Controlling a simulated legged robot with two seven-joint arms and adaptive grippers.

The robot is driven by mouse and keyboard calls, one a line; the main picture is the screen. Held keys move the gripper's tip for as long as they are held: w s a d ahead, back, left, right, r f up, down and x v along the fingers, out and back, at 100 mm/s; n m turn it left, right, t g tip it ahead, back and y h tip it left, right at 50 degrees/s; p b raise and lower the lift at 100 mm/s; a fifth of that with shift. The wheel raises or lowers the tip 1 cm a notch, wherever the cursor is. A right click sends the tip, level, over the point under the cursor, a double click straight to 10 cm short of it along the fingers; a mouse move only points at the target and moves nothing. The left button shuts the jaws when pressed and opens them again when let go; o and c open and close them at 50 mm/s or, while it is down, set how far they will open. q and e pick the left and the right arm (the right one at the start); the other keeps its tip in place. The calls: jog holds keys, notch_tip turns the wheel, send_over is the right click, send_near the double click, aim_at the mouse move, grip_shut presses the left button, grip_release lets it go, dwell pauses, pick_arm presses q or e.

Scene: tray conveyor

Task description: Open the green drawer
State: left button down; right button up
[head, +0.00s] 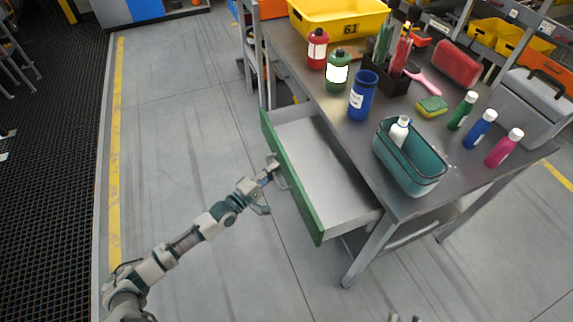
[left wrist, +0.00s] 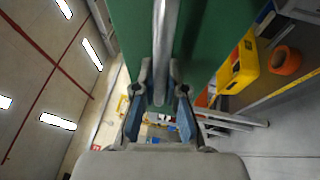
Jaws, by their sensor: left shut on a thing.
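The green drawer (head: 290,177) stands pulled well out from under the grey workbench, its grey interior (head: 322,160) showing empty. My left gripper (head: 274,172) is at the outer face of the drawer front, near its middle. In the left wrist view my left gripper (left wrist: 160,92) is shut on the drawer's metal handle (left wrist: 164,45), a bar running down the green front (left wrist: 212,35). Only the tips of my right gripper (head: 404,318) show at the bottom edge of the head view, apart, with floor between them.
The workbench (head: 322,100) carries red, green and blue bottles, a teal bin (head: 425,183) holding a white bottle, a yellow crate (head: 340,20), a sponge (head: 432,106) and a grey toolbox (head: 535,95). A bench leg (head: 368,252) stands beside the drawer. The floor left of the drawer is clear.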

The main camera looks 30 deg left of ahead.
pick_arm(q)
jog(key=shift+s+a+f, duration=0.35)
jog(key=shift+s+a, duration=0.15)
jog(key=shift+s, duration=0.3)
pick_arm(e)
jog(key=shift+s+a+f, duration=0.1)
jog(key=shift+s+a, duration=0.15)
jog(key=shift+a, duration=0.15)
pick_arm(q)
jog(key=shift+d, duration=0.15)
pick_arm(e)
jog(key=shift+w+d, duration=0.1)
jog(key=shift+d, duration=0.05)
pick_arm(q)
jog(key=c, duration=1.5)
grip_release()
jog(key=shift+w+r, duration=0.1)
jog(key=shift+r, duration=0.05)
jog(key=v, duration=1.2)
